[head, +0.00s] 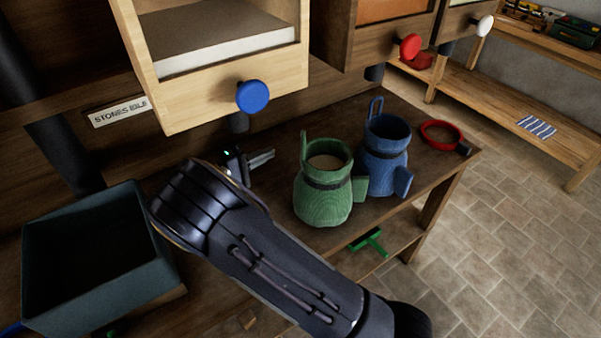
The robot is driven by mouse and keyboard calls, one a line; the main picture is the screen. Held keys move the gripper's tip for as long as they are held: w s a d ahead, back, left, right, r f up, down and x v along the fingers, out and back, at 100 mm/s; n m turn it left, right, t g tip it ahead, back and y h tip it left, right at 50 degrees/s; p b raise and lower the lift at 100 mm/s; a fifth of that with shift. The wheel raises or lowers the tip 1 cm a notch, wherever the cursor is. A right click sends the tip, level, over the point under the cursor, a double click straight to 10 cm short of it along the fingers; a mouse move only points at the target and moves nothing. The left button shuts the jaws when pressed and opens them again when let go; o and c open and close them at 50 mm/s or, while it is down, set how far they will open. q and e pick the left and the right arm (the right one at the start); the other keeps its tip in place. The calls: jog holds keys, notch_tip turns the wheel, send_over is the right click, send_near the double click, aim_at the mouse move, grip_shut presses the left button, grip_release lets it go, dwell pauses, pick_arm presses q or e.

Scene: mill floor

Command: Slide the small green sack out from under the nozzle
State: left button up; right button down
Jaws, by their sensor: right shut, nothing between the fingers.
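The small green sack (323,195) stands upright and open-topped on the wooden bench, with pale contents showing in its mouth. It has an upright loop and a tab on its right side. A dark nozzle (239,123) hangs under the wooden bin with the blue knob. The sack stands to the right of this nozzle and nearer to me, not directly under it in the picture. My right gripper (262,159) is shut and empty, left of the sack and below the nozzle, apparently apart from the sack. My left gripper is out of view.
A blue sack (384,155) stands close behind the green one on the right. A red ring (441,134) lies near the bench's right end. A dark open box (92,252) sits at the left. A green tool (368,241) lies on the lower shelf.

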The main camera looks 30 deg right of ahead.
notch_tip(320, 180, down, 7)
jog(key=b, duration=0.5)
jog(key=shift+r+b, duration=0.15)
jog(key=shift+b, duration=0.2)
jog(key=d, duration=0.6)
jog(key=w+d+p, duration=0.1)
jog(key=d, duration=0.2)
jog(key=shift+w+d+r, duration=0.1)
jog(key=shift+d, duration=0.45)
jog(key=s, duration=0.1)
jog(key=s+a+p, duration=0.1)
jog(key=s, duration=0.1)
jog(key=shift+s, duration=0.35)
